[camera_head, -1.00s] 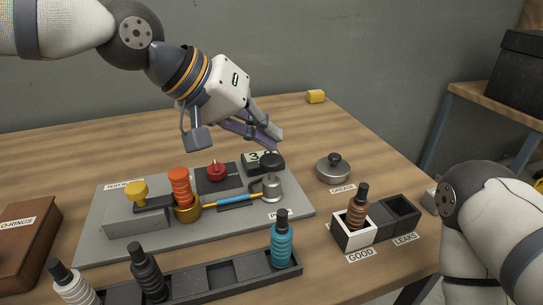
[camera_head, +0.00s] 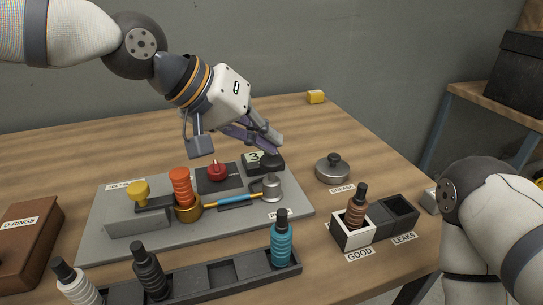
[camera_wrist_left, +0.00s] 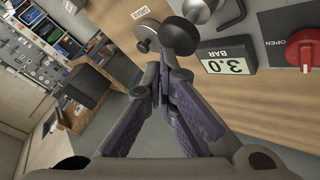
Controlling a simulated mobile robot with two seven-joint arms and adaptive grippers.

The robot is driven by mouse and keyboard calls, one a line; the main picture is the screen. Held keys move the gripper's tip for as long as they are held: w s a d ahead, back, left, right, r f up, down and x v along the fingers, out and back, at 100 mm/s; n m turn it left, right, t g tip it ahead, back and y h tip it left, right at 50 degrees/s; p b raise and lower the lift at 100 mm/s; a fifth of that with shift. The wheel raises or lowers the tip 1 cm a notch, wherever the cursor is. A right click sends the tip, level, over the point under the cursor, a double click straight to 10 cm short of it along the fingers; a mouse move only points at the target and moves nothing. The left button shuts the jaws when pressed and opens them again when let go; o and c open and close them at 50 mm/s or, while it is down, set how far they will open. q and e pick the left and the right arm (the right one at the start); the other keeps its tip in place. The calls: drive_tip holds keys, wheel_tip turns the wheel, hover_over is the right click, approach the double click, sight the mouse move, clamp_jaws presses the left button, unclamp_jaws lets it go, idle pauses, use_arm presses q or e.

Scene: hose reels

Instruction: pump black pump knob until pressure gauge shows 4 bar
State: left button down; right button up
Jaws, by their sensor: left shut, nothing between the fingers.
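The black pump knob (camera_head: 270,159) sits above the silver pump body (camera_head: 272,187) at the right end of the grey test board (camera_head: 105,215). My left gripper (camera_head: 277,147) is shut and empty, with its tips just above the knob. I cannot tell whether they touch it. In the left wrist view, the knob (camera_wrist_left: 178,36) is a dark disc just beyond the shut fingertips (camera_wrist_left: 164,65). The pressure gauge (camera_head: 253,157) stands beside the pump, partly hidden by the knob. In the left wrist view, the gauge (camera_wrist_left: 228,58) appears upside down and reads 3.0 BAR.
A red valve knob (camera_head: 217,170) is left of the gauge. A silver lidded grease tin (camera_head: 332,171) stands right of the pump. A rack (camera_head: 205,290) with several ribbed plugs lies in front. GOOD and LEAKS bins (camera_head: 381,233) are at right. The back of the table is mostly clear.

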sight(268, 156)
use_arm(q)
drive_tip(key=shift+f, duration=1.4)
use_arm(e)
drive_tip(key=shift+w+r, duration=0.15)
drive_tip(key=shift+r, duration=0.05)
idle(1.0)
use_arm(q)
drive_tip(key=shift+r, duration=0.1)
drive_tip(key=shift+r+p, duration=0.6)
drive_tip(key=shift+r, duration=1.1)
use_arm(e)
drive_tip(key=shift+w+r+t, duration=0.4)
drive_tip(key=shift+w+r, duration=0.2)
drive_tip(key=shift+w, duration=0.1)
use_arm(q)
drive_tip(key=shift+r, duration=2.5)
use_arm(e)
drive_tip(key=shift+w+r, duration=0.15)
